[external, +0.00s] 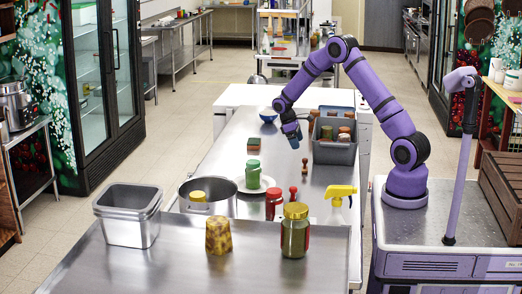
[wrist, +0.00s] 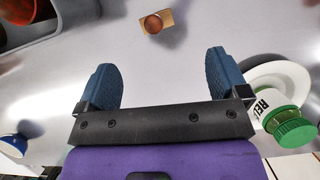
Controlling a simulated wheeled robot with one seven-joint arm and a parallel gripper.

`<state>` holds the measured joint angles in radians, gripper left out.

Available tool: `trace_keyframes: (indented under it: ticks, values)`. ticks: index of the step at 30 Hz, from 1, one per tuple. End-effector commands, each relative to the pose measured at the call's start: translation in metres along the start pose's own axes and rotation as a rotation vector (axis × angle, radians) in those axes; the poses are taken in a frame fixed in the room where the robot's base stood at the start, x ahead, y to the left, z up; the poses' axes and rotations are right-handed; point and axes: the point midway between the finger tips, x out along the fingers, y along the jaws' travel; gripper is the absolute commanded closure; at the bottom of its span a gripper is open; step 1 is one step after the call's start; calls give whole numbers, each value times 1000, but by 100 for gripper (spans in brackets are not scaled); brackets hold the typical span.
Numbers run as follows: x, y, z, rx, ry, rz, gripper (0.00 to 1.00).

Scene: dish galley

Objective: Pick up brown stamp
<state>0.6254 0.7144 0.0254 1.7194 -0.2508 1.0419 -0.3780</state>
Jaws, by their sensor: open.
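The brown stamp (external: 305,167) stands on the steel table just in front of the grey bin. In the wrist view the brown stamp (wrist: 156,23) shows from above as a round brown knob on a tan base, at the top centre, beyond my fingertips. My gripper (external: 294,142) hangs above the table, left of and behind the stamp in the external view. In the wrist view my gripper (wrist: 160,75) has its two blue fingers wide apart, with only bare table between them. It is apart from the stamp.
The grey bin (external: 334,154) holding several items stands close right of my gripper. A green-lidded jar (external: 253,175) stands on a white plate. A red stamp (external: 293,194), a red jar (external: 273,205) and a yellow spray bottle (external: 340,196) stand nearer. A blue bowl (external: 268,117) sits behind.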

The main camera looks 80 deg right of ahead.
Motion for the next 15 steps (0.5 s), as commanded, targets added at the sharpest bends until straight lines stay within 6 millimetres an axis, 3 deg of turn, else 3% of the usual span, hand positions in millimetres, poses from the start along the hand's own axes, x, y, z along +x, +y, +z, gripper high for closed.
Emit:
trace_keyframes:
  ticks: [4,15]
  values:
    - [16,10,-4,-2,-18,-11,7]
    - [64,10,-3,-2,-21,-12,7]
